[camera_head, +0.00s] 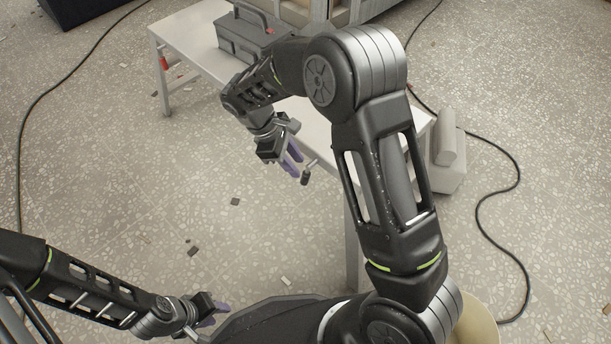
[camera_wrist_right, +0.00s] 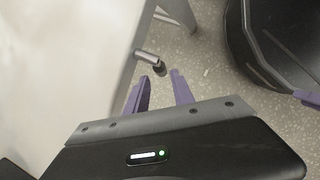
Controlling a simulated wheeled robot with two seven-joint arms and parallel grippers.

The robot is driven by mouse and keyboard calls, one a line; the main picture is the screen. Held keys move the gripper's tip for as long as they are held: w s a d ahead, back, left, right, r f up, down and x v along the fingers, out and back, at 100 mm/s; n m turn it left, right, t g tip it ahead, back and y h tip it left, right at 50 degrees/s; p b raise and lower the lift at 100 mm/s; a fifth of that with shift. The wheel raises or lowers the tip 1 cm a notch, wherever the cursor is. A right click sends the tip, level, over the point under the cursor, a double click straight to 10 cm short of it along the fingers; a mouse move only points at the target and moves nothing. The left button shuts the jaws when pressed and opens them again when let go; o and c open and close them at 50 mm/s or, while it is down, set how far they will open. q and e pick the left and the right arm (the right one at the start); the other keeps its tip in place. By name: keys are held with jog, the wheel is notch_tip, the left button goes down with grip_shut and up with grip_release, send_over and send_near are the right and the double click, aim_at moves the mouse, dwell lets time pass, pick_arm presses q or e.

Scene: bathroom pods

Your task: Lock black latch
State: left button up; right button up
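The black latch (camera_head: 306,176) is a small dark grip on a short metal stem at the side of the white table. In the right wrist view, the latch (camera_wrist_right: 158,68) shows as a metal stem with a dark end, just beyond my fingertips. My right gripper (camera_head: 296,165) is open and empty beside the latch. Its two purple fingers (camera_wrist_right: 161,82) stand apart in the wrist view, with no clear contact with the latch. My left gripper (camera_head: 218,312) is low at the left, away from the table, with its finger gap unclear.
The white table (camera_head: 190,38) runs behind my right arm, which hides much of it. A grey toolbox (camera_head: 245,32) stands on its far end. A grey object (camera_head: 449,165) lies right of the table. Black cables and small scraps lie on the speckled floor.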

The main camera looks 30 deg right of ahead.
aim_at(305, 177)
jog(key=b+x, duration=0.2)
jog(key=x, duration=0.5)
jog(key=shift+f, duration=0.1)
grip_shut()
dwell(1.3)
